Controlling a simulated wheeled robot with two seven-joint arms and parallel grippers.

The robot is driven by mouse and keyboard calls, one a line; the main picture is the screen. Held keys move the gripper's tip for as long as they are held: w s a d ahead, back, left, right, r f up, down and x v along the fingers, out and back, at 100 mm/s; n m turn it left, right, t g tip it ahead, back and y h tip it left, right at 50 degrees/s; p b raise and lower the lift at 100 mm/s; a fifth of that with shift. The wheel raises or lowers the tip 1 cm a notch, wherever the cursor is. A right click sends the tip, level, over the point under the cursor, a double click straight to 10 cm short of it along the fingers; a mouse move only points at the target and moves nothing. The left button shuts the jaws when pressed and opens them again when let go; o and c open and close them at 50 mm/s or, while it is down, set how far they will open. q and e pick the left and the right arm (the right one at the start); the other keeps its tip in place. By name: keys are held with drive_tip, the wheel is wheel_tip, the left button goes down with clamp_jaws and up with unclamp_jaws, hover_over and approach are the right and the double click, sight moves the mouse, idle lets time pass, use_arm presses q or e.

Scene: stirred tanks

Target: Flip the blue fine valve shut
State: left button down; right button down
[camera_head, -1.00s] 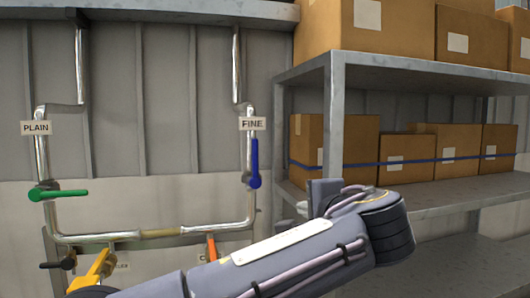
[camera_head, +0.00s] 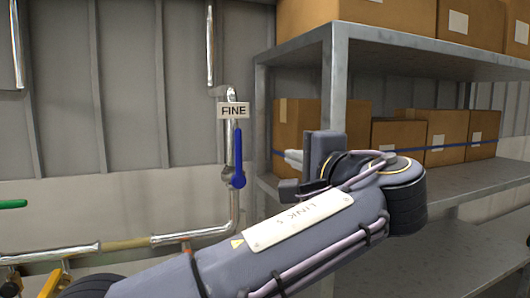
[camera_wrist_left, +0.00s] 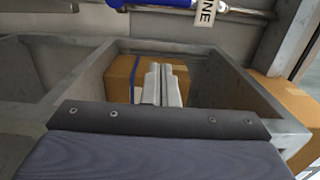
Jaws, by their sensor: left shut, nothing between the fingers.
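The blue fine valve handle (camera_head: 238,158) stands upright along the vertical pipe, below the sign (camera_head: 233,111) reading FINE. In the left wrist view the blue handle (camera_wrist_left: 152,3) is at the top edge, partly cut off, with the sign (camera_wrist_left: 207,10) beside it. My left gripper (camera_head: 292,158) is to the right of the handle in the head view, apart from it, partly hidden by my own wrist. Its pale fingers (camera_wrist_left: 162,78) are together and empty in the left wrist view. My right gripper is out of view.
Metal shelving (camera_head: 338,95) with cardboard boxes (camera_head: 398,142) stands to the right, close behind my left gripper. A green handle (camera_head: 12,204) shows at the left edge. The horizontal pipe (camera_head: 190,236) runs low along the wall.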

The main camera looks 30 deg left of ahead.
sight(238, 154)
use_arm(q)
drive_tip(key=w+a+p, duration=0.1)
drive_tip(key=w+a, duration=0.2)
drive_tip(key=a, duration=0.7)
drive_tip(key=shift+w+a, duration=0.25)
drive_tip(key=shift+a, duration=0.15)
drive_tip(key=shift+s+a, duration=0.1)
